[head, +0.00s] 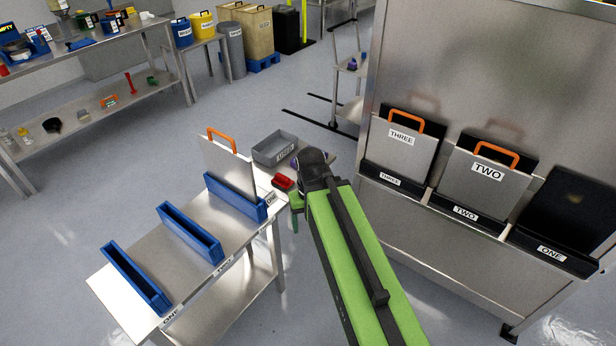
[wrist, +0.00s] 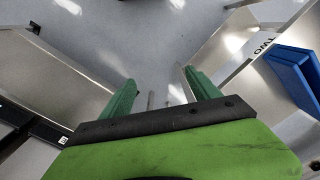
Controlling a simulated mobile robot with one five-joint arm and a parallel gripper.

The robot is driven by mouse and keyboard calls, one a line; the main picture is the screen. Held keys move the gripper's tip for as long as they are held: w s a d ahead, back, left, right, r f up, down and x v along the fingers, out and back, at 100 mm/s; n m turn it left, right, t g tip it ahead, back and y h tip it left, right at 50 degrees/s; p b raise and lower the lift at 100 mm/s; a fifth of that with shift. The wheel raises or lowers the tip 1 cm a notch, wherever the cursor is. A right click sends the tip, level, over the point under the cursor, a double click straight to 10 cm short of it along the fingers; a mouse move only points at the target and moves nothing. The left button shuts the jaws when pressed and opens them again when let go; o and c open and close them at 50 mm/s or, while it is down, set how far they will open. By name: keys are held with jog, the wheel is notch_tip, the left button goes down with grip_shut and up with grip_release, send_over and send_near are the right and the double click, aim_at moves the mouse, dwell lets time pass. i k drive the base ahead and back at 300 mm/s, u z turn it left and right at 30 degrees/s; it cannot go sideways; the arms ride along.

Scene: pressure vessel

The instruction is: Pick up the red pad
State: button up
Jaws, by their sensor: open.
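The red pad (head: 283,181) is a small red block on the far right end of the metal table, between the blue holder with an upright plate and the grey bin. It does not show in the wrist view. My gripper (head: 296,205) hangs just right of the table end, close to the pad and apart from it. In the wrist view its two green fingers (wrist: 160,92) are spread wide, with only floor and metal legs between them.
Blue holders (head: 190,232) stand on the table (head: 130,245); one bears a plate with an orange handle (head: 228,165). A grey bin (head: 275,148) stands behind the pad. A metal cabinet (head: 470,60) with black slots stands to the right. Floor is open between.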

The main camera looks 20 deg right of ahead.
aim_at(284, 183)
jog(key=u, duration=0.9)
jog(key=k, duration=0.45)
jog(key=u, duration=0.35)
jog(key=i, duration=1.5)
jog(key=u, duration=0.05)
